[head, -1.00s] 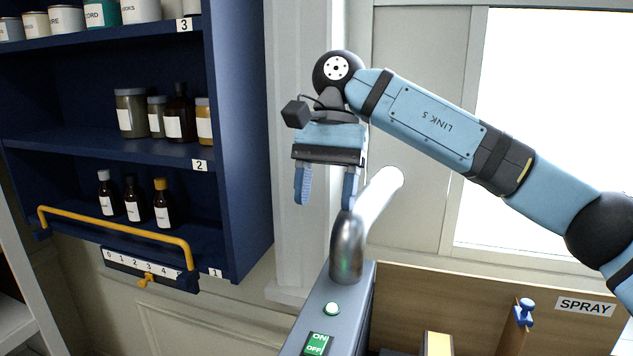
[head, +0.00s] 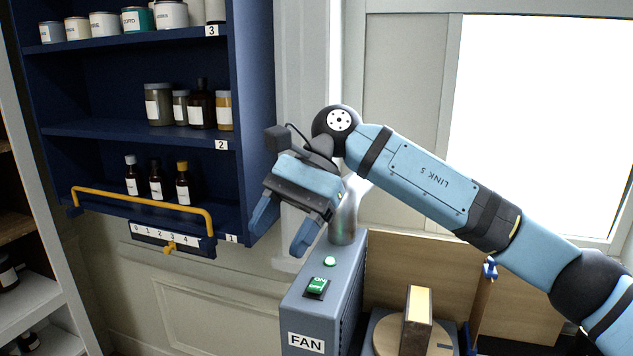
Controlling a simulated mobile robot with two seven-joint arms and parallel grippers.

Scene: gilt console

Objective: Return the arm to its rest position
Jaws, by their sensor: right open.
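My right gripper (head: 279,232) is open and empty. It hangs in front of the blue shelf's right side and beside the grey fan housing (head: 322,285), its fingers pointing down and to the left. My right arm (head: 420,175) comes in from the right, bent at the wrist. The metal pipe (head: 343,222) on top of the fan housing is partly hidden behind the gripper and wrist. My left gripper does not show.
The blue shelf (head: 258,120) with jars and bottles stands at the left, with a yellow rail (head: 140,200) across its lowest level. The fan housing has a green switch (head: 317,286). A block (head: 415,320) stands on a round wooden disc (head: 388,338) inside the spray booth (head: 400,262) at the right.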

